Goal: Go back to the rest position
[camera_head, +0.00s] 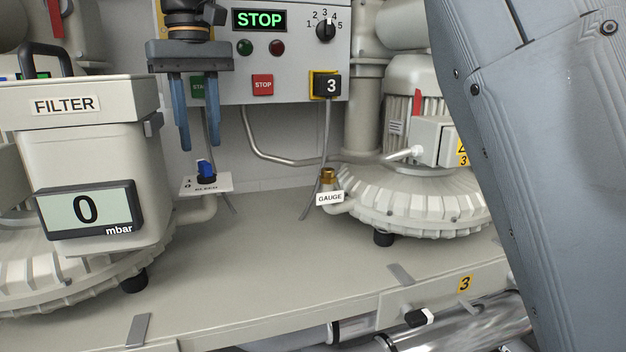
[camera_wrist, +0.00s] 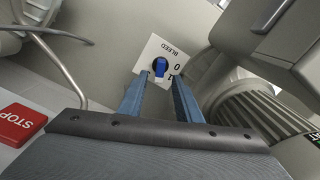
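My gripper (camera_head: 203,140) hangs pointing down in front of the control panel, with its two blue fingers apart and nothing between them. In the wrist view, my gripper (camera_wrist: 158,82) also shows a clear gap between the fingertips. The blue bleed knob (camera_head: 206,170) sits on a white plate below and close to the fingertips. In the wrist view the knob (camera_wrist: 160,66) shows just beyond the gap, on the plate marked BLEED, 0 and 1 (camera_wrist: 155,48). The fingers appear clear of the knob.
The control panel (camera_head: 285,60) is behind my gripper, with a lit STOP display and a red stop button (camera_head: 263,85). The filter box (camera_head: 85,160) with a 0 mbar display stands left. A blower with a gauge port (camera_head: 328,178) is right. The bench middle (camera_head: 255,245) is clear.

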